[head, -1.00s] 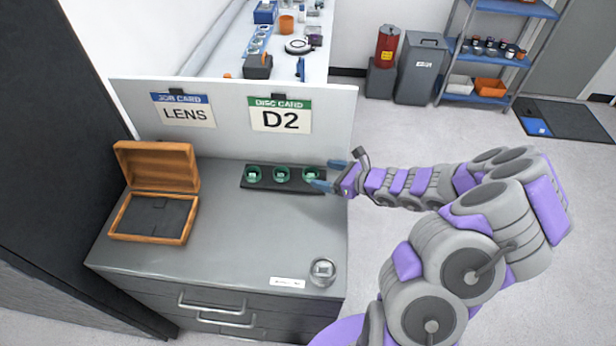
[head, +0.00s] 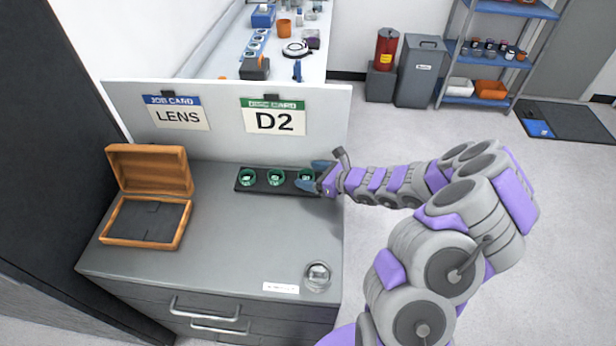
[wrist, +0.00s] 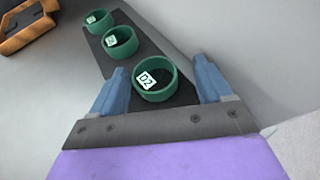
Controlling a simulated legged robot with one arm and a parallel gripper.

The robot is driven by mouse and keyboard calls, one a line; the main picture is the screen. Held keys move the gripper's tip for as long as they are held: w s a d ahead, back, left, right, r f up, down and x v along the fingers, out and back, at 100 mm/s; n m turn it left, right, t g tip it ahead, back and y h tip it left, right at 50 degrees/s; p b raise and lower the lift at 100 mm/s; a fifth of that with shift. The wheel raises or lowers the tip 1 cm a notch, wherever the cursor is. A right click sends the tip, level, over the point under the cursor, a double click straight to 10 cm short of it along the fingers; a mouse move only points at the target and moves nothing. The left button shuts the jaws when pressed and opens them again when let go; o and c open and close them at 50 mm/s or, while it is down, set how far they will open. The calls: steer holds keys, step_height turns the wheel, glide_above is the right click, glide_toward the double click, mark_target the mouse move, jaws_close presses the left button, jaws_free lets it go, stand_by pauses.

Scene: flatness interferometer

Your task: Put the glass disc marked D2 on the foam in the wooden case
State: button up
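The glass disc marked D2 (wrist: 147,80) sits in a green ring holder (wrist: 166,92) at the near end of a dark rack in the wrist view. In the head view this holder (head: 305,175) is the rightmost on the rack (head: 291,187). My gripper (wrist: 160,86) is open, with one blue finger on each side of the holder; no gap is closed on it. It also shows in the head view (head: 314,177). The wooden case (head: 189,218) stands open at the left of the bench, its dark foam (head: 150,219) bare.
Two more green holders (head: 247,177) (head: 275,177) stand left of it on the rack. A clear round piece (head: 318,275) and a white label (head: 281,288) lie at the bench's front right. A panel with cards (head: 225,135) stands behind. The bench middle is clear.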

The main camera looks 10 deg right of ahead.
steer(key=shift+c, duration=0.6)
steer(key=shift+a, duration=0.55)
steer(key=c, duration=0.5)
steer(key=shift+c, duration=1.4)
steer(key=shift+d, duration=0.2)
steer(key=shift+c, duration=1.1)
steer(key=shift+d, duration=0.2)
